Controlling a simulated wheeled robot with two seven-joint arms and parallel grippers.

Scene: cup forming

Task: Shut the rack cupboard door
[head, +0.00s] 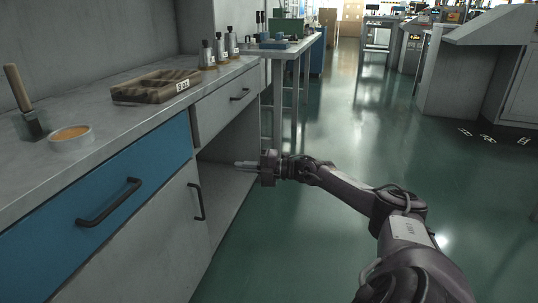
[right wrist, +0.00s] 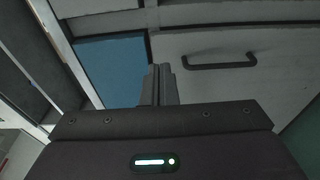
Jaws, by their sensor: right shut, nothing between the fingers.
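The grey bench cabinet has an open compartment (head: 228,183) below its grey drawer. To its left, a grey door panel (head: 150,243) with a dark upright handle (head: 198,202) stands under the blue drawer. I cannot tell for sure which panel is the rack cupboard door. My right gripper (head: 240,164) is shut and empty, pointing left in front of the open compartment. In the right wrist view its fingers (right wrist: 158,84) are together, with a grey panel and a dark bar handle (right wrist: 220,64) beyond them. My left gripper is not in view.
The blue drawer (head: 100,205) and the grey drawer (head: 225,100) look closed. On the worktop (head: 110,118) are a brown tray (head: 150,88), several small bottles (head: 220,48), a bowl (head: 72,140) and a brush (head: 24,100). The green floor (head: 300,235) right of the cabinet is clear.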

